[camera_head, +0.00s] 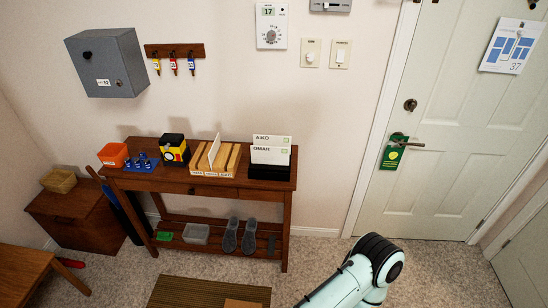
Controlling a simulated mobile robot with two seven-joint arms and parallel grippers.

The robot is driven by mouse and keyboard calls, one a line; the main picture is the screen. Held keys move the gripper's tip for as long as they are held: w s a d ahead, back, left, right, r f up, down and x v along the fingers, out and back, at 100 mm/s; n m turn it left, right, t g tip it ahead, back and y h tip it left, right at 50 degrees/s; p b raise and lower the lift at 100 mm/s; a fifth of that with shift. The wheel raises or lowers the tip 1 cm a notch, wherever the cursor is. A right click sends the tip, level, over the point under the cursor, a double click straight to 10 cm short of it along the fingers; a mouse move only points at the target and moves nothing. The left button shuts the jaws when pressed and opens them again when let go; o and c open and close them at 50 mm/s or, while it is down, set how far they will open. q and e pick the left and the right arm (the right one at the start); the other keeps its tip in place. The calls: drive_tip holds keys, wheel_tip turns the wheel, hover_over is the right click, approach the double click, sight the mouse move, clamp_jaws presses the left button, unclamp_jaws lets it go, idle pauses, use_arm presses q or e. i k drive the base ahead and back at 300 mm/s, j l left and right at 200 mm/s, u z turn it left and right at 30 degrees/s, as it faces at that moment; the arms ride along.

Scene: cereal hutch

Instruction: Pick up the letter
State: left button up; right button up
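A thin white sheet (214,149), which may be the letter, stands upright and slightly tilted in a wooden sorter (212,174) with several slots on the console table (220,187). To its right, two white cards marked AIKO (272,140) and OMAR (269,156) stand one behind the other in a black holder (268,172). I cannot tell for sure which of these is the letter. A pale green and black link of one of my arms shows at the bottom right, well away from the table. Neither gripper is in view.
An orange bin (113,155), a blue tray (142,163) and a yellow-black box (175,150) share the tabletop. Grey shoes (230,236) sit on the lower shelf. A striped mat (185,291) with a brown item (242,304) lies in front. A door (450,130) is at right.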

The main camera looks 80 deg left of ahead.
sight(259, 155)
drive_tip(key=i+u, duration=0.2)
drive_tip(key=u, duration=0.2)
drive_tip(key=i+u, duration=0.2)
drive_tip(key=u, duration=0.2)
drive_tip(key=i+u, duration=0.2)
drive_tip(key=u, duration=0.15)
drive_tip(key=i+l+u, duration=0.2)
drive_tip(key=u, duration=0.2)
drive_tip(key=i+u, duration=0.15)
drive_tip(key=u, duration=0.25)
drive_tip(key=i+u, duration=0.1)
drive_tip(key=u, duration=0.3)
drive_tip(key=i+l+u, duration=0.15)
drive_tip(key=u, duration=0.25)
drive_tip(key=i+l+u, duration=0.1)
drive_tip(key=u, duration=0.3)
drive_tip(key=i+l+u, duration=0.15)
drive_tip(key=u, duration=0.25)
drive_tip(key=i+l+u, duration=0.15)
drive_tip(key=l+u, duration=0.25)
drive_tip(key=i+l+u, duration=0.1)
drive_tip(key=u, duration=0.3)
drive_tip(key=l, duration=0.1)
